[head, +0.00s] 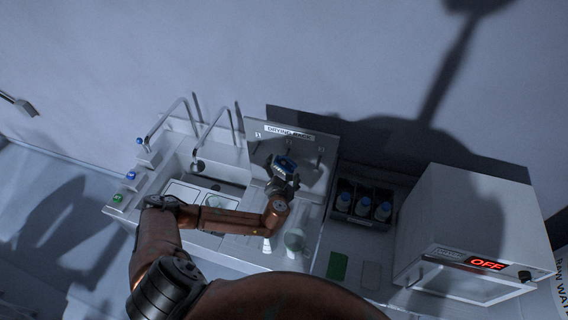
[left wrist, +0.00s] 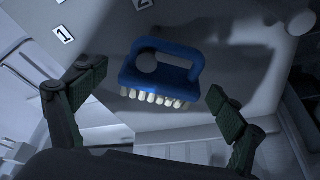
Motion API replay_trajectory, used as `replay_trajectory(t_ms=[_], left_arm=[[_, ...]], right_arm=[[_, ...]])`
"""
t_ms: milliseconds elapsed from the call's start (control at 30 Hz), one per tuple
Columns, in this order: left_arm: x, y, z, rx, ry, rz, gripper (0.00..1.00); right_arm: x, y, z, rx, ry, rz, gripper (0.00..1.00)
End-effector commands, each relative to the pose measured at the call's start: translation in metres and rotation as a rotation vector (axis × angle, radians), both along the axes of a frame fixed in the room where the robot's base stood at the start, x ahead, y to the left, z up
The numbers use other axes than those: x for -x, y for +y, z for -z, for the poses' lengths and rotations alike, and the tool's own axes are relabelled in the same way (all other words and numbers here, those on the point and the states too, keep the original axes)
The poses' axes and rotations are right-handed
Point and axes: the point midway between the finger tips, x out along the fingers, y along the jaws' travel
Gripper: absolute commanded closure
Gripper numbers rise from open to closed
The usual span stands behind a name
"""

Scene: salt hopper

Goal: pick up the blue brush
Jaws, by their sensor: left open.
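The blue brush (left wrist: 160,70) has a looped handle and a row of pale bristles. In the left wrist view it lies ahead of my open left gripper (left wrist: 150,108), between the lines of its two fingers and apart from them. In the head view the blue brush (head: 284,164) shows at the drying rack (head: 322,160), just beyond my left gripper (head: 284,180). How the brush is held at the rack cannot be told. My right gripper is not in view.
A sink (head: 180,192) with curved taps lies left of the rack. A dark caddy with several blue-capped bottles (head: 362,208) stands to the right. A white oven-like box (head: 470,230) showing OFF is farther right. A green pad (head: 337,266) lies on the counter.

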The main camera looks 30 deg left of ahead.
Motion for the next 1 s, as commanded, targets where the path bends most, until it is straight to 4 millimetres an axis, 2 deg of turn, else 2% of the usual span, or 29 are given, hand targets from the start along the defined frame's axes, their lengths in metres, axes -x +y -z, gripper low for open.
replay_trajectory(t_ms=[133, 400, 1000], left_arm=[[-0.013, 0.007, 0.005, 0.000, 0.001, -0.001, 0.11], [-0.015, 0.008, 0.007, 0.002, 0.001, -0.002, 0.11], [-0.015, 0.008, 0.007, 0.002, 0.001, -0.002, 0.52]], right_arm=[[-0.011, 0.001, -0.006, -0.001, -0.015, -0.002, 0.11], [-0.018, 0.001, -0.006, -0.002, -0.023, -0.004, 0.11], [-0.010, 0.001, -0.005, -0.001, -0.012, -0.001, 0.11]])
